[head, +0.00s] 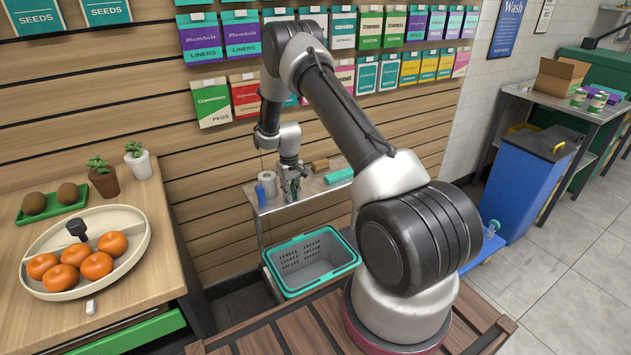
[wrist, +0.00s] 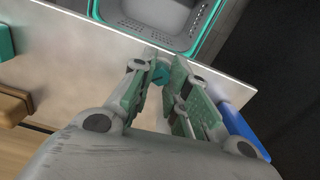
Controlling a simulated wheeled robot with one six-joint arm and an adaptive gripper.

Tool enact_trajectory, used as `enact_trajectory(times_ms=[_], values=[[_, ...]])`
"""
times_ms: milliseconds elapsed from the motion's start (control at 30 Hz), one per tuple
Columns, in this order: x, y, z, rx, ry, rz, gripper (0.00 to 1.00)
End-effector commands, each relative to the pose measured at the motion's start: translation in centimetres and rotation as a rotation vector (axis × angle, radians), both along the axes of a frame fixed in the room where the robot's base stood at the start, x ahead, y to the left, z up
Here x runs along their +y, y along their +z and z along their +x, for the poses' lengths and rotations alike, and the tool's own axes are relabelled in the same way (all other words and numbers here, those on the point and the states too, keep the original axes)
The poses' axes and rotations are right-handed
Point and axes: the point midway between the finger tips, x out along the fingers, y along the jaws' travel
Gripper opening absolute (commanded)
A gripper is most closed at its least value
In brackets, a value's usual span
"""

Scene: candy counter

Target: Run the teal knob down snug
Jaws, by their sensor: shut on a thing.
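My gripper (head: 291,191) reaches down over the small pale shelf by the slatted wall. In the wrist view, my gripper (wrist: 159,66) has its two green-padded fingers closed on the sides of the teal knob (wrist: 160,75). Only a small part of the knob shows between the fingertips. What lies under the knob is hidden, so I cannot tell how far down it sits. In the head view the fingers cover the knob.
The pale shelf (wrist: 75,48) carries a white roll (head: 267,183), brown blocks (head: 320,165) and a teal block (head: 339,176) near my gripper. A blue object (wrist: 240,130) lies close beside one finger. A grey, teal-rimmed basket (head: 312,258) stands below the shelf's front edge.

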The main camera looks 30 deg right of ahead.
Motion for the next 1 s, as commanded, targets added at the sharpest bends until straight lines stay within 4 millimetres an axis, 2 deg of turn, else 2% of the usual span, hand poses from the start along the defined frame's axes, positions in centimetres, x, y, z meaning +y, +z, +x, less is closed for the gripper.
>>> enact_trajectory(times_ms=[333, 600, 867, 1000], values=[[-0.01, 0.05, 0.04, -0.001, -0.059, 0.0, 0.03], [-0.01, 0.05, 0.05, -0.001, -0.325, 0.0, 0.03], [-0.01, 0.05, 0.05, -0.001, -0.341, 0.0, 0.03], [-0.01, 0.06, 0.06, -0.001, -0.464, 0.0, 0.03]])
